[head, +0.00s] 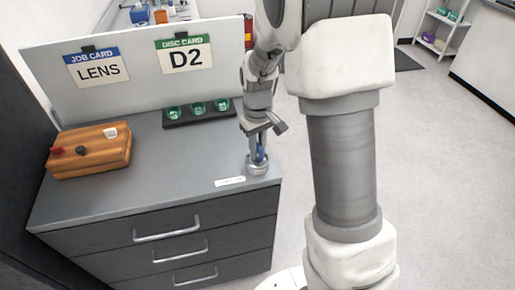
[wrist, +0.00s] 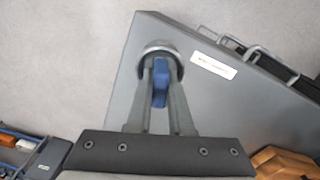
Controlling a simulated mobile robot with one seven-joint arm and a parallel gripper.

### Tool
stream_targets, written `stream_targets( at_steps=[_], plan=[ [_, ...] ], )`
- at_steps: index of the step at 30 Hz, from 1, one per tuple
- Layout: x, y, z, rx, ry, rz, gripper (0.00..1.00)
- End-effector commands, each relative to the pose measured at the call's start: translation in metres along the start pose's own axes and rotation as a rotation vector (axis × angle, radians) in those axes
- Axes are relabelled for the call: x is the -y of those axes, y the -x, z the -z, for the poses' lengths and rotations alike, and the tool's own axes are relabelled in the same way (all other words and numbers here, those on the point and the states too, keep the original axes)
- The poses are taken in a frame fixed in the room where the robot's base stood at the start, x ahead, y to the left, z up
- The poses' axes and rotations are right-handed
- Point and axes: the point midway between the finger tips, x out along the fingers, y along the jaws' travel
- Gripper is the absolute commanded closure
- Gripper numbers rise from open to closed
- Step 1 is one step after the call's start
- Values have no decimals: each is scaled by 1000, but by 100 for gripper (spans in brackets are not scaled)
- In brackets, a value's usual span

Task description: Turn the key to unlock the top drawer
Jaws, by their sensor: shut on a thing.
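A blue key (head: 261,154) stands in a round silver lock (head: 258,168) on the cabinet top, near its front right corner. My gripper (head: 257,150) points down over the lock and is shut on the key. In the wrist view the blue key (wrist: 160,82) sits between the two grey fingers, with the lock's silver ring (wrist: 157,46) around the fingertips. The key's lower end is hidden. The top drawer (head: 160,235) is flush with the grey cabinet front. A small white label (head: 230,181) lies beside the lock.
A wooden box (head: 90,160) with small knobs sits at the left of the cabinet top (head: 160,165). A black tray (head: 180,123) with green discs stands at the back, before a board with LENS (head: 97,70) and D2 (head: 186,59) cards. Floor right of the cabinet is clear.

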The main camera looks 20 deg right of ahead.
Motion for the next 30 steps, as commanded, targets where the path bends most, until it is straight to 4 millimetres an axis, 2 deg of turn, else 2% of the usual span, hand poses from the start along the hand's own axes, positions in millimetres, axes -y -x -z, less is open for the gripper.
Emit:
stream_targets(
  at_steps=[6, 17, 24, 25, 30],
  plan=[
    [0, 1, 0, 1, -199, 0, 100],
    [0, 0, 0, 0, -237, 0, 100],
    [0, 1, 0, 1, -440, 0, 100],
    [0, 0, 0, 0, -442, 0, 77],
    [0, 0, 0, 0, -437, 0, 47]
  ],
)
